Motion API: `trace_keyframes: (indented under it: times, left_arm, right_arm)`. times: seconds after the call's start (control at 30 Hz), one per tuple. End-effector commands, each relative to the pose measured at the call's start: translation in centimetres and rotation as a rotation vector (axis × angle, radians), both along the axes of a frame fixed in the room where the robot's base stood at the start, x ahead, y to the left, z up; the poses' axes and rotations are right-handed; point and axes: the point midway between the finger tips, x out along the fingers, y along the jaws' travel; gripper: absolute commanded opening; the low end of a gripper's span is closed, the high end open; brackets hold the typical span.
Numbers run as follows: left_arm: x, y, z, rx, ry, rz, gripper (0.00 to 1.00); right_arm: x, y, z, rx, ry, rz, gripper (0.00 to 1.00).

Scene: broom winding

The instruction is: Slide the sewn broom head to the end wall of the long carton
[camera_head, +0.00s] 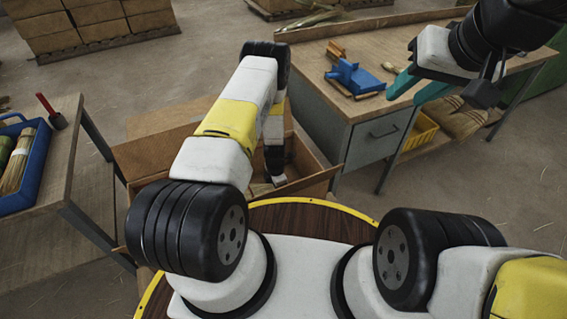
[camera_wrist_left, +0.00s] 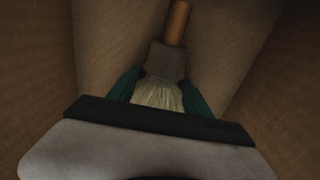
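The long carton (camera_head: 308,184) stands open on the floor side between the left table and the workbench, partly hidden by my left arm. My left gripper reaches down into it. In the left wrist view, the teal fingers of my left gripper (camera_wrist_left: 162,88) lie close against both sides of the broom head (camera_wrist_left: 157,95), which has pale bristles, a grey-brown cuff and an orange-brown handle pointing away. Brown carton walls (camera_wrist_left: 285,95) rise on both sides. The end wall cannot be made out clearly. My right gripper (camera_head: 408,98) is open and empty above the workbench.
The workbench (camera_head: 325,50) holds a blue fixture (camera_head: 352,76) and small tools. The left table (camera_head: 45,225) carries a blue tray (camera_head: 38,160) with brushes. Stacked boxes (camera_head: 95,20) stand at the back left.

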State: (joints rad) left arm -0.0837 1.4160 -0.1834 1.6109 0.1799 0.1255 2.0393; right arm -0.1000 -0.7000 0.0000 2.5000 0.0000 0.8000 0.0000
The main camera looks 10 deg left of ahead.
Motion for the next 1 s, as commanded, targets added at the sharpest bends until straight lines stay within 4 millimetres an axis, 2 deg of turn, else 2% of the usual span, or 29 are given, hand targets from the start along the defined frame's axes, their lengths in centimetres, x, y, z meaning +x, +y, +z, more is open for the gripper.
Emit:
trace_keyframes:
  times: [1.0]
  left_arm:
    - [-2.3, 3.0, -0.3, 0.005, 0.011, 0.001, 0.56]
  right_arm:
    - [0.0, 0.0, 0.0, 0.000, 0.000, 0.000, 0.36]
